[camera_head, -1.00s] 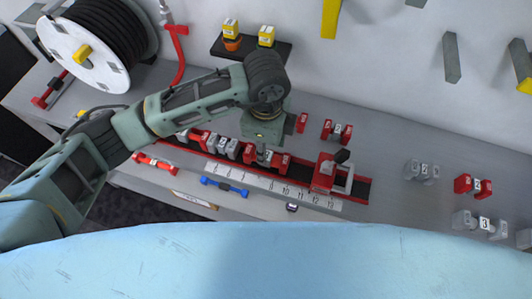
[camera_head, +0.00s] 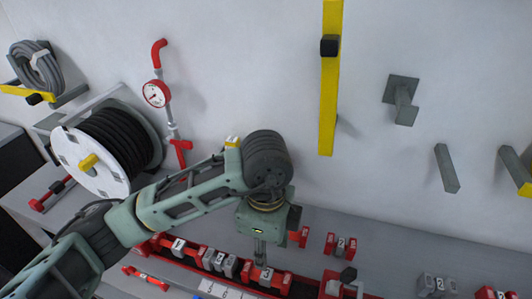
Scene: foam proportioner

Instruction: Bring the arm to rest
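My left arm (camera_head: 190,203) comes in from the lower left and bends down at the wrist. My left gripper (camera_head: 261,255) points down over the row of red and grey numbered blocks (camera_head: 220,262) on the bench. Its fingertips overlap the blocks in this view. I cannot tell whether it touches them or how far its fingers are apart. My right gripper is not in view.
A hose reel (camera_head: 70,160) stands at the left, with a red pressure gauge (camera_head: 156,94) on a pipe near it. A yellow bar (camera_head: 329,90) and grey brackets (camera_head: 447,168) stick out from the wall. Loose blocks (camera_head: 341,246) lie on the bench at right.

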